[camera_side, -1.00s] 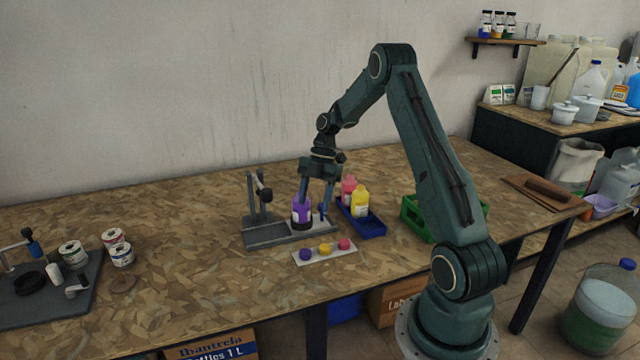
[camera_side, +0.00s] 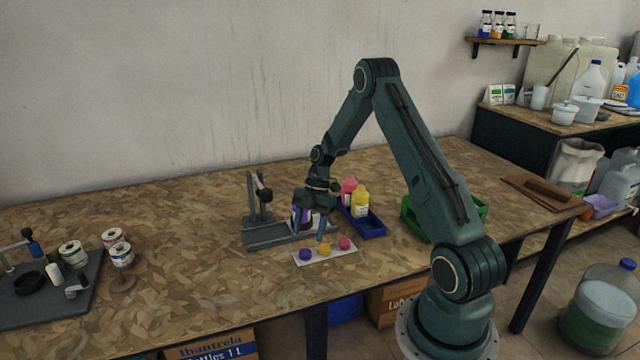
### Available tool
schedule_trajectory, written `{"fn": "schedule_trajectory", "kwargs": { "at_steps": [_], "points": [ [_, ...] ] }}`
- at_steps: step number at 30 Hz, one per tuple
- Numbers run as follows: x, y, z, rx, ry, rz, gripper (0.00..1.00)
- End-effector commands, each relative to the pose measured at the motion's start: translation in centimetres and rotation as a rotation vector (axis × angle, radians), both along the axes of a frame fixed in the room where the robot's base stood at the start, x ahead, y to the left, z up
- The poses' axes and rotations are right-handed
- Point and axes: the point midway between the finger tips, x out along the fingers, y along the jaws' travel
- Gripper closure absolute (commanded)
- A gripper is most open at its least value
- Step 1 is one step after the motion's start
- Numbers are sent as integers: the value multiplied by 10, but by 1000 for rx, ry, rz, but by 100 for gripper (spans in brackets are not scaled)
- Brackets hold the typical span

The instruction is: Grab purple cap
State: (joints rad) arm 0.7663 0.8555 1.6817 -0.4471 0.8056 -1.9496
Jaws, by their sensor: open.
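The purple cap (camera_side: 305,254) lies at the left end of a white strip (camera_side: 333,255) near the table's front, with a yellow cap (camera_side: 325,249) in the middle and a pink cap (camera_side: 344,244) at the right end. My gripper (camera_side: 310,237) points down, open and empty, just above and behind the strip, its fingers apart around the area over the purple and yellow caps. The purple bottle (camera_side: 301,214) stands on the grey fixture behind my gripper and is partly hidden by it.
A grey fixture (camera_side: 262,238) with an upright post stands behind left of the strip. A blue tray (camera_side: 372,229) holds a pink bottle (camera_side: 348,188) and a yellow bottle (camera_side: 360,202). A green crate (camera_side: 411,222) is at right.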

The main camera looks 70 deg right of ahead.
Motion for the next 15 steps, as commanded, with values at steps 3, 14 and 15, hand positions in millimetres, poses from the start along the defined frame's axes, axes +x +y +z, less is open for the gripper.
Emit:
{"fn": "schedule_trajectory", "kwargs": {
  "at_steps": [3, 14, 15],
  "points": [
    [0, 1, -1, 0, 0, 0, 44],
    [-1, 8, -20, 2, 3, 0, 44],
    [-1, 10, -24, 1, 2, 0, 44]
  ]
}}
